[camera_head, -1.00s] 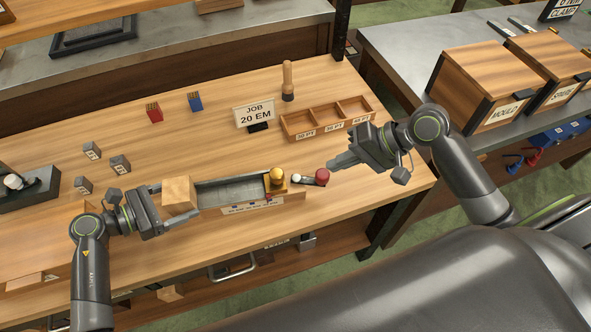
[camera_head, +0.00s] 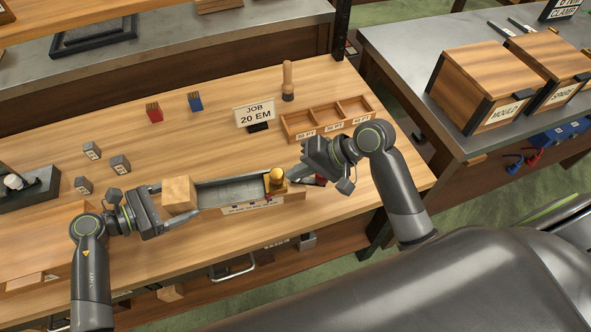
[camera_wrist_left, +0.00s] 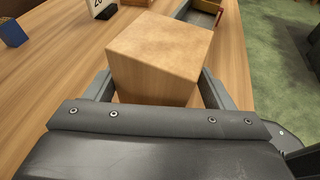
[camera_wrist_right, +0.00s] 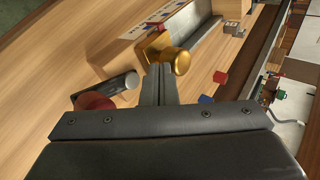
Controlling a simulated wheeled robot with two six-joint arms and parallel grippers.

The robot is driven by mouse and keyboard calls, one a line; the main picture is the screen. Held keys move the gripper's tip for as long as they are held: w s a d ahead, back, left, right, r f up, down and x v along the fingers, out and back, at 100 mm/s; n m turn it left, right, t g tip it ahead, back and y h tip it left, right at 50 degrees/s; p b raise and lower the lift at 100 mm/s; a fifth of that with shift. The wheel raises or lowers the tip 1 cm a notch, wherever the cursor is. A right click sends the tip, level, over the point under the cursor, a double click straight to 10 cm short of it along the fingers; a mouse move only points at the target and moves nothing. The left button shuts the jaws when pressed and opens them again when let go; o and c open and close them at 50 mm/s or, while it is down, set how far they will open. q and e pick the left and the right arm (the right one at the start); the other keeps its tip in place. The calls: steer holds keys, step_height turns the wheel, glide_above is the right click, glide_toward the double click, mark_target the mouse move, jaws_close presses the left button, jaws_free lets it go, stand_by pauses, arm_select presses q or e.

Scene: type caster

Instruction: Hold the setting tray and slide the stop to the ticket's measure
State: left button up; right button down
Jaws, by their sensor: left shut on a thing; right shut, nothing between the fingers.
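The setting tray (camera_head: 232,189) is a long metal channel on a wooden base, with a wooden block (camera_head: 180,195) at its left end. My left gripper (camera_head: 172,210) is shut on that block, which fills the jaws in the left wrist view (camera_wrist_left: 160,55). The stop (camera_head: 273,186), with a brass knob (camera_head: 276,175), sits at the tray's right end; the knob also shows in the right wrist view (camera_wrist_right: 170,58). My right gripper (camera_head: 291,175) is shut and empty, its fingertips right beside the knob; contact is unclear. The ticket (camera_head: 255,113) reads "JOB 20 EM".
A red-ended lever with a white tip (camera_wrist_right: 110,94) lies beside the stop, mostly hidden in the head view. A compartmented wooden box (camera_head: 327,118) and a wooden-handled tool (camera_head: 288,82) stand behind. Small red (camera_head: 154,112) and blue (camera_head: 195,102) blocks stand at the back.

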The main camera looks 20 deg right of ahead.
stand_by(0.3)
steer(key=shift+w+a, duration=0.2)
steer(key=shift+a, duration=1.15)
steer(key=shift+w+a, duration=0.15)
steer(key=shift+a, duration=1.15)
steer(key=shift+w+a, duration=0.2)
steer(key=shift+a, duration=1.15)
steer(key=shift+d, duration=0.15)
steer(key=d, duration=0.1)
steer(key=s+d, duration=0.1)
steer(key=d, duration=0.2)
steer(key=shift+s+f, duration=0.1)
steer(key=shift+s, duration=0.25)
steer(key=v, duration=0.9)
steer(key=shift+r, duration=0.4)
steer(key=c, duration=2.1)
jaws_free()
steer(key=shift+s+d, duration=0.1)
